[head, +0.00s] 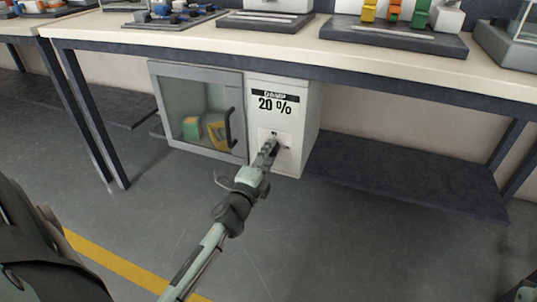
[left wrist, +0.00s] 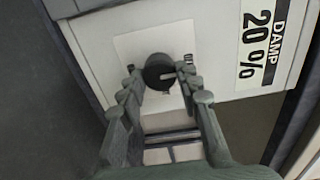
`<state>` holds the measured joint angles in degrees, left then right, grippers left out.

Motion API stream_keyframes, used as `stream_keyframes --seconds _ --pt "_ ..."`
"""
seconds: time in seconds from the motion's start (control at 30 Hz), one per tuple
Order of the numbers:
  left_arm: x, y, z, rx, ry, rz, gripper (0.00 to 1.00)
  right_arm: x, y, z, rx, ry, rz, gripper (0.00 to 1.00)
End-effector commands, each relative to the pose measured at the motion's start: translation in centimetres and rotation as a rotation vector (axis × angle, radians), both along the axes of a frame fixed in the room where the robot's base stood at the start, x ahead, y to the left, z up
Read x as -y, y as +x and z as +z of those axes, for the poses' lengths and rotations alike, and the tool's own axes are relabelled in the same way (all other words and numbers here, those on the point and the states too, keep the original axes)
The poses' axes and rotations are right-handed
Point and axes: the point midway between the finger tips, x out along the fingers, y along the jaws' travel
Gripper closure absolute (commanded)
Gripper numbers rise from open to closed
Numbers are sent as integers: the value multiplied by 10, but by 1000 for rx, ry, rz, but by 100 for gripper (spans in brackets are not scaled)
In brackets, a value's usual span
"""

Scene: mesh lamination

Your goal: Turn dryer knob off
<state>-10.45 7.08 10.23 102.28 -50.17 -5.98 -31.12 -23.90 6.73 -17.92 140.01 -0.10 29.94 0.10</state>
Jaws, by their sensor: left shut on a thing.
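The dryer (head: 311,120) is a white and grey cabinet under the table, with a panel reading "DAMP 20 %". Its dark round knob (left wrist: 157,66) sits on a pale square plate, with a light mark on its face toward the right in the left wrist view. My left gripper (head: 271,147) reaches the plate, and its two fingers are shut on the knob from both sides. In the head view the gripper mostly hides the knob. My right gripper does not show.
The dryer's glass door (head: 205,108) is closed, with a green and a yellow object behind it. The table (head: 300,50) overhangs the dryer and carries several trays and devices. A dark low shelf (head: 400,183) lies to the right. The floor in front is clear.

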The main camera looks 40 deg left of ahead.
Motion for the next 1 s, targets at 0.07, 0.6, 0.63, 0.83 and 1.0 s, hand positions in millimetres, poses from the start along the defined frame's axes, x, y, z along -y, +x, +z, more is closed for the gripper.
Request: stream_keyframes --seconds 0.07,0.6,0.63,0.83,1.0 --pt "1 0 0 2 -11 -1 96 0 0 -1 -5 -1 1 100" --pt "1 0 0 3 -16 -1 49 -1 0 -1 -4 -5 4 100" --pt "1 0 0 3 -15 -1 46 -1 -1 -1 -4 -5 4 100" --pt "0 0 0 3 -14 0 46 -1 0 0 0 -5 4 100" --pt "2 -5 -1 1 -14 0 46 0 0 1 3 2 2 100"
